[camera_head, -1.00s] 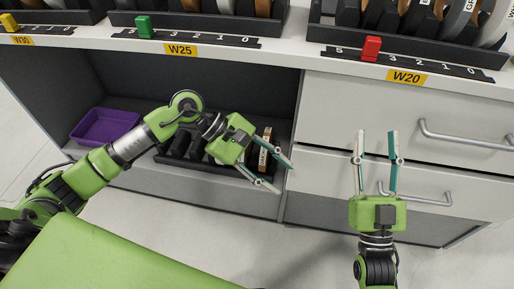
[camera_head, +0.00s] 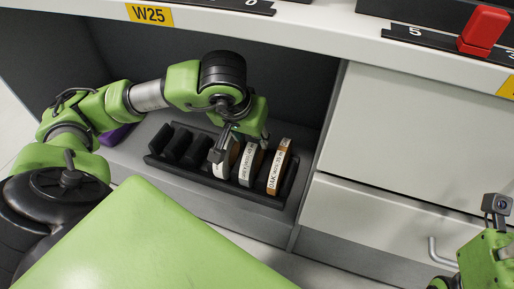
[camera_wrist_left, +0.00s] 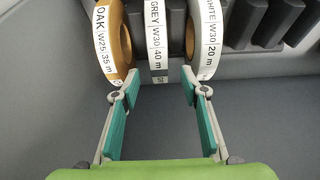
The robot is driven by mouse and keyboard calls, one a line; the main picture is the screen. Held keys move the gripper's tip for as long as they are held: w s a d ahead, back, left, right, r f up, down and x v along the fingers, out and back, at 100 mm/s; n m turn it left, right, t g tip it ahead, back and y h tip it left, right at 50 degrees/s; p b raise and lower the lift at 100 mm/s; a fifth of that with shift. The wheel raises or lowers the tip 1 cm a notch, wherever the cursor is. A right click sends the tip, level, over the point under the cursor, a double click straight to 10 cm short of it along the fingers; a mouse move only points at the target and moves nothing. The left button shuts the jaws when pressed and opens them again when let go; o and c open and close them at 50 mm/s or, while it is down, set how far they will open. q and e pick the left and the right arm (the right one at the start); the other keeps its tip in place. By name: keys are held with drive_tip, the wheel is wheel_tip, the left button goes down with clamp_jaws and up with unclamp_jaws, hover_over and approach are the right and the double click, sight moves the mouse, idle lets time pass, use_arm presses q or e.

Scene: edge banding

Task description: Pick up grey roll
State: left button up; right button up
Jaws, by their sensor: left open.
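The grey roll stands upright in a black rack in the open shelf, between an oak roll and a white roll. It shows in the head view (camera_head: 248,166) and in the left wrist view, labelled "GREY W30 40 m" (camera_wrist_left: 157,42). My left gripper (camera_head: 241,147) is open and empty. In the left wrist view its fingertips (camera_wrist_left: 153,84) are apart, one on each side of the grey roll's near end; whether they touch it I cannot tell. My right gripper's green body (camera_head: 488,258) is at the right edge, with its fingers out of sight.
The oak roll (camera_wrist_left: 116,40) and white roll (camera_wrist_left: 205,40) stand close on either side. The black rack (camera_head: 178,147) has empty slots to the left. The shelf's side wall and drawers (camera_head: 375,215) are at the right; the counter edge (camera_head: 270,32) is above.

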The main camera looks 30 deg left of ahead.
sight(254, 141)
use_arm(q)
drive_tip(key=b+x, duration=0.2)
drive_tip(key=x, duration=0.3)
drive_tip(key=shift+w, duration=0.25)
clamp_jaws()
